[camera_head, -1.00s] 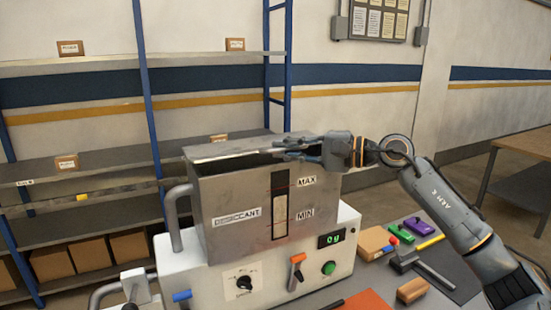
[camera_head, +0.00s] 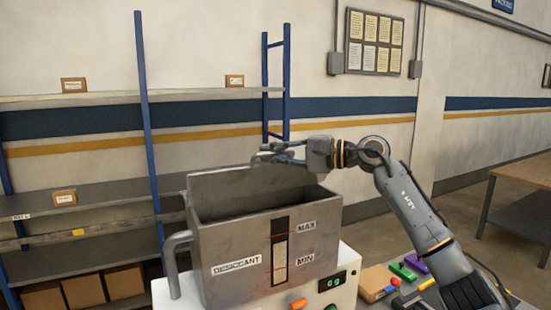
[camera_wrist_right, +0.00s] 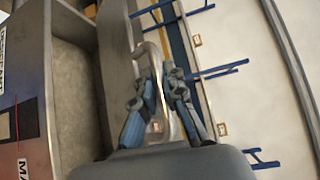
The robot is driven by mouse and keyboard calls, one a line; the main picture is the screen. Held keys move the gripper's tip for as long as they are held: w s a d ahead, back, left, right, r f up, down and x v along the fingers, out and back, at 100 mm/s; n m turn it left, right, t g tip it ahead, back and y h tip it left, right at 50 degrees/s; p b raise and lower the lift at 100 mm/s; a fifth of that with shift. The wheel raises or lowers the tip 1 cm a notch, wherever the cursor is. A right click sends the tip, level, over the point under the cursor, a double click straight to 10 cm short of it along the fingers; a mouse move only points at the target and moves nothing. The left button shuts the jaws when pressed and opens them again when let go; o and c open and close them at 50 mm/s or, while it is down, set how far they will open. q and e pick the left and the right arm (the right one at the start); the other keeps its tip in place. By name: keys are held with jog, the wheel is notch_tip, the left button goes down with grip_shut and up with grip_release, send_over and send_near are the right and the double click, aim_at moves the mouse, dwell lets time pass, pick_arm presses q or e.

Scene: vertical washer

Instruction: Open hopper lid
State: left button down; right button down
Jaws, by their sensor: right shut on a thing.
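The grey metal hopper (camera_head: 235,250), marked DESICCANT, MAX and MIN, stands on a white machine base. Its lid (camera_head: 235,187) is raised steeply at the back edge, and the dark inside of the hopper shows. In the right wrist view the lid (camera_wrist_right: 118,70) is edge-on beside the hopper's opening (camera_wrist_right: 78,100). My right gripper (camera_head: 262,154) is at the top of the raised lid. In the right wrist view its fingers (camera_wrist_right: 160,95) are shut on the lid's metal loop handle (camera_wrist_right: 153,55). My left gripper is out of view.
A side handle (camera_head: 174,262) sticks out at the hopper's left. Shelves with blue posts (camera_head: 148,120) stand behind. Small coloured items and a cardboard-coloured box (camera_head: 372,281) lie at the right of the base. A table (camera_head: 525,175) stands far right.

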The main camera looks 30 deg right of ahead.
jog(key=shift+w+r, duration=0.25)
dwell(0.3)
jog(key=c, duration=1.4)
grip_release()
jog(key=shift+s, duration=0.1)
jog(key=v, duration=1.2)
